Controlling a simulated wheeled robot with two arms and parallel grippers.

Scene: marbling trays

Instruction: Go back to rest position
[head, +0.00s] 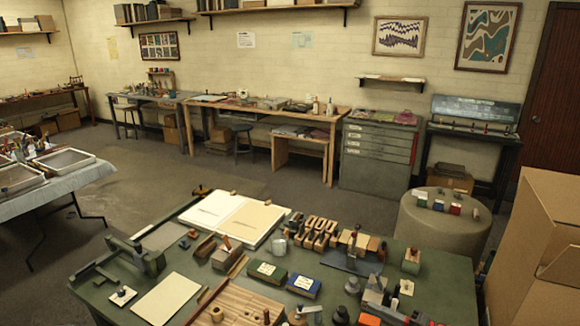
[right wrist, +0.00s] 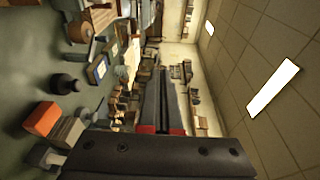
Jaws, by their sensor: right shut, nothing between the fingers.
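My right gripper (right wrist: 161,72) shows in the right wrist view. Its two dark fingers, with red at their bases, lie together with nothing between them. It points out over the green worktable (head: 118,290), and that view is turned on its side, with the ceiling at the right. The gripper appears apart from the things on the table. I cannot make out either gripper in the head view, and my left gripper shows in no view.
The worktable carries an open book (head: 232,216), a pale sheet (head: 167,299), a green box (head: 267,272), a blue box (head: 303,286) and several wooden blocks and small tools. An orange block (right wrist: 41,119) lies nearby. A cardboard box (head: 533,235) stands at the right.

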